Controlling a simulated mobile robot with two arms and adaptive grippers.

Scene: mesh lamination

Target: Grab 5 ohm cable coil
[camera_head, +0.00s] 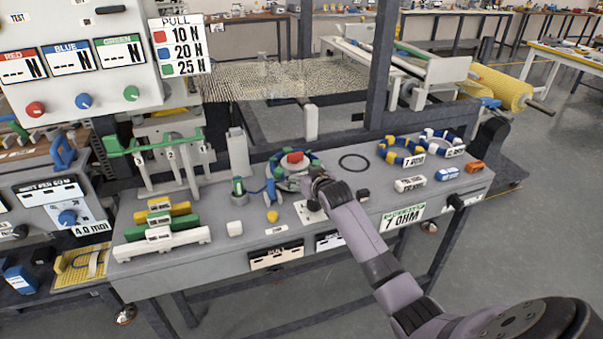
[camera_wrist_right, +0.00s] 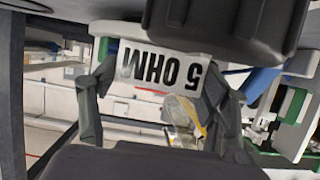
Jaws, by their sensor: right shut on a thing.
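The 5 ohm coil appears in the head view as a ring (camera_head: 275,163) with green, blue and white parts, around a red-topped round fixture (camera_head: 295,157) on the grey bench. My right gripper (camera_head: 316,182) is at the ring's near right side and hides part of it. In the right wrist view a white "5 OHM" label (camera_wrist_right: 160,70), upside down, sits between the fingers of my right gripper (camera_wrist_right: 155,105). The gripper is shut on the coil. Whether the coil rests on the fixture or is just above it is unclear. My left gripper is not in view.
A yellow-and-blue coil (camera_head: 388,152) and a white-and-blue coil (camera_head: 428,137) lie to the right. A dark ring (camera_head: 354,162) marks an empty spot between. Green and white blocks (camera_head: 160,238) stand at left. A dark upright post (camera_head: 381,70) rises behind the bench.

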